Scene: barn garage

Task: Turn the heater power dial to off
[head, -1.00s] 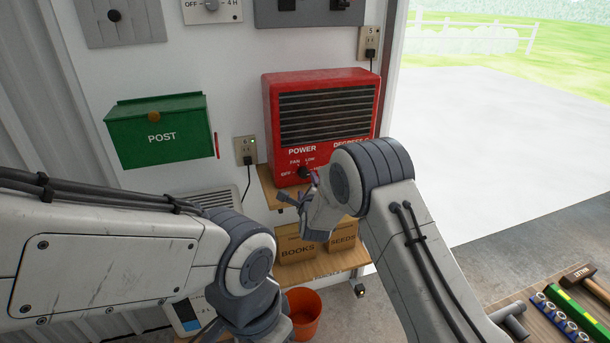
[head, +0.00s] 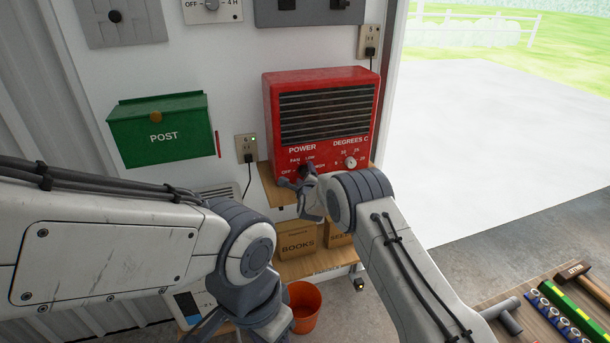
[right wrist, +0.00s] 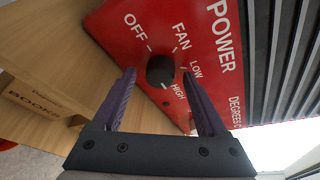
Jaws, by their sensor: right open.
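The red heater (head: 322,105) stands on a wooden shelf against the wall. Its black power dial (right wrist: 160,70) shows in the right wrist view, with OFF, FAN, LOW and HIGH printed around it. Which label the dial points at is not clear. My right gripper (right wrist: 159,76) is open, its two purple fingers on either side of the dial in that view; contact cannot be told. In the head view the right gripper (head: 296,182) is at the heater's lower left and partly covers the dial. My left arm comes in at left; its fingers are not visible.
The white degrees dial (head: 350,162) is right of the power dial. A green post box (head: 160,133) and an outlet (head: 246,146) are to the left. Cardboard boxes (head: 297,242) sit below, with an orange bucket (head: 304,306). A tool table (head: 520,335) is at lower right.

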